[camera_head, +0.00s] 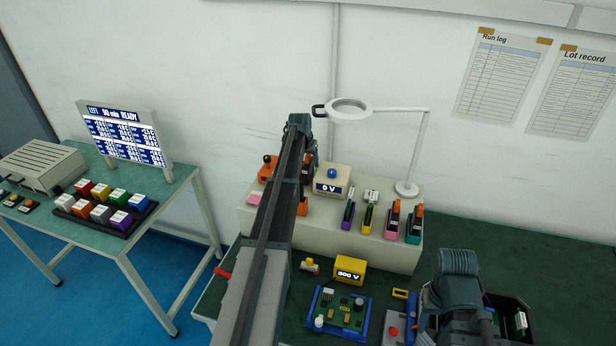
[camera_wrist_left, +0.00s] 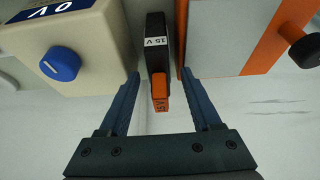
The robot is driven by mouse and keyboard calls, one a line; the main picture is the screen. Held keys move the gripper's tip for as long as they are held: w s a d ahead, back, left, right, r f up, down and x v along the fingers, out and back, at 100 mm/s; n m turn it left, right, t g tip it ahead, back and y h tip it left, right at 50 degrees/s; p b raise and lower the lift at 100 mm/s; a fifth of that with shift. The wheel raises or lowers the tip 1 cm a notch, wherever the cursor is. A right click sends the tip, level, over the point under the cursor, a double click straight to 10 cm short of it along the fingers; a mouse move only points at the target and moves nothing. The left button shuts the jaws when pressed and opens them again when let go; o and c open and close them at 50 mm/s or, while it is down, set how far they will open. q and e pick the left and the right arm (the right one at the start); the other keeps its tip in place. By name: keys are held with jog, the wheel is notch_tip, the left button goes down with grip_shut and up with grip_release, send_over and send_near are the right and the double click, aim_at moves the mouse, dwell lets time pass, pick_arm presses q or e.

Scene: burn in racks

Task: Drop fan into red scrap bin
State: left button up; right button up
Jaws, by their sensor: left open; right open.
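I cannot make out a fan or a red scrap bin in either view. My left gripper (camera_wrist_left: 165,115) is open in the left wrist view, its two blue fingers on either side of a black and orange module (camera_wrist_left: 157,60) marked 15 V. The fingers are not visibly closed on it. In the head view this gripper (camera_head: 307,165) is partly hidden by my own arm at the raised bench shelf. My right gripper (camera_head: 428,315) is open, low at the front right; its fingertips are hard to separate from the things around it.
Beside the left gripper stand a 0 V box (camera_head: 332,181) and an orange-sided unit (camera_wrist_left: 240,40). Several coloured modules and a magnifier lamp (camera_head: 408,188) are on the shelf. Below are a yellow 300 V box (camera_head: 350,270), a circuit board (camera_head: 340,312) and a black bin (camera_head: 515,303).

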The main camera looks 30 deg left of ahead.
pick_arm(q)
jog(key=shift+w+f, duration=0.1)
jog(key=shift+f, duration=0.15)
grip_shut()
jog(key=shift+r, duration=0.15)
dwell(0.4)
